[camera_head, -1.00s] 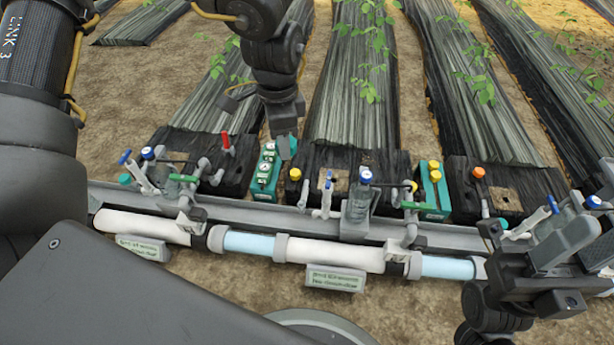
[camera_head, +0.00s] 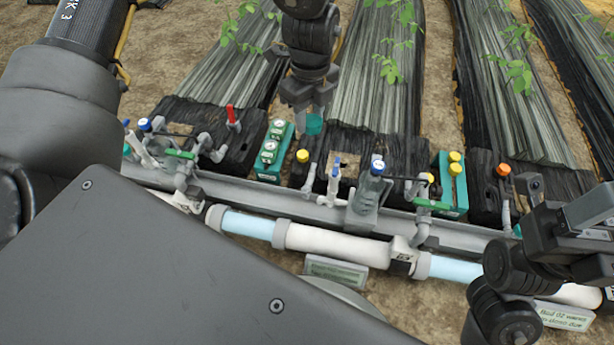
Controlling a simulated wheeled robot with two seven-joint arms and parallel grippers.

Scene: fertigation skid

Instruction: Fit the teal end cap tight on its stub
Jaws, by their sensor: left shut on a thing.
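My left gripper (camera_head: 312,106) hangs from the top centre, pointing down, shut on the teal end cap (camera_head: 314,124). The cap shows below the fingers, above the bed behind the skid. I cannot tell for certain that this is the cap's stub. My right gripper (camera_head: 590,212) is at the right edge, partly cut off; its fingers are not clear.
A green box with gauges (camera_head: 271,152) stands left of the stub, a blue-tipped valve (camera_head: 334,180) just right. A second green box (camera_head: 453,182) has yellow caps. The white and blue pipe (camera_head: 330,242) runs in front of the grey rail (camera_head: 245,195).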

